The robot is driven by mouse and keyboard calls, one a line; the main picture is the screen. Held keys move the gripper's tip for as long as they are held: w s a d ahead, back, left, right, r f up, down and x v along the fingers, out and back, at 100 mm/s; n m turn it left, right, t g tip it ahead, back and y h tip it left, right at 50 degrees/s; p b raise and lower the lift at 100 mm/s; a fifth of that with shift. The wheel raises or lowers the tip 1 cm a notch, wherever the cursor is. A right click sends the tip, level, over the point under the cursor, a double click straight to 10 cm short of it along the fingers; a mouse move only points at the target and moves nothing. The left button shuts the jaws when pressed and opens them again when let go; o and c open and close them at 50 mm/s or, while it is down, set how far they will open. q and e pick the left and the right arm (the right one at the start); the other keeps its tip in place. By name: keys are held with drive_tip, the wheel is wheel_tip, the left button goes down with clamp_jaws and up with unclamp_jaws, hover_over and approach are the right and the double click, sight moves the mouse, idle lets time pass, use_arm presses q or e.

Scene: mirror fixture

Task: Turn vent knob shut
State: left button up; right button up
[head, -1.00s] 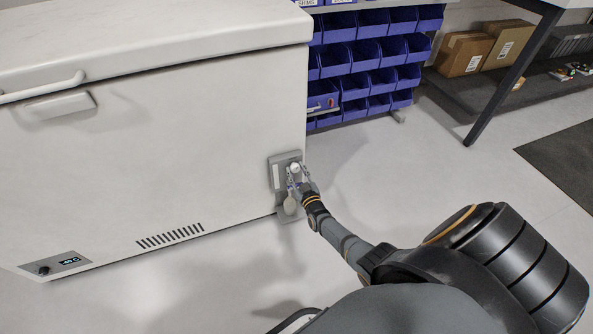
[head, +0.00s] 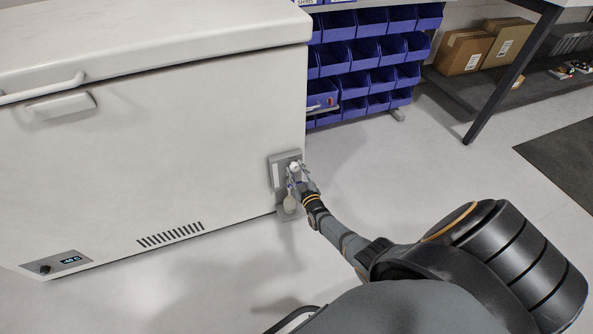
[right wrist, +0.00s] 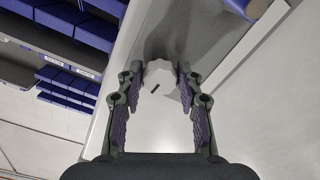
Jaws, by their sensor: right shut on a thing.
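The vent knob (head: 295,166) is small and white. It sits on a grey plate (head: 277,174) at the lower right corner of the white chest freezer's front. My right gripper (head: 297,173) reaches it from the lower right, with its fingers on both sides of the knob. In the right wrist view the knob (right wrist: 158,74) is faceted and has a short dark mark. There my right gripper (right wrist: 159,82) is shut on it with a fingertip at each side. The freezer side of the knob is hidden. My left gripper does not show.
The white freezer (head: 170,150) fills the left, with a vent grille (head: 170,235) and a small display (head: 69,262) low down. Blue bins (head: 365,55) stand behind.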

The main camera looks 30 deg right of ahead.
drive_tip(key=o, duration=0.8)
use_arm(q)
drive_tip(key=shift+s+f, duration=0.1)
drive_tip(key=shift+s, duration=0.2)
use_arm(e)
drive_tip(key=o, duration=0.4)
drive_tip(key=shift+s+a, duration=0.1)
drive_tip(key=shift+s, duration=0.2)
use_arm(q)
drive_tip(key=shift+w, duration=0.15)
use_arm(e)
drive_tip(key=v, duration=1.1)
drive_tip(key=shift+s+a, duration=0.15)
drive_tip(key=shift+s, duration=0.1)
drive_tip(key=shift+a, duration=0.1)
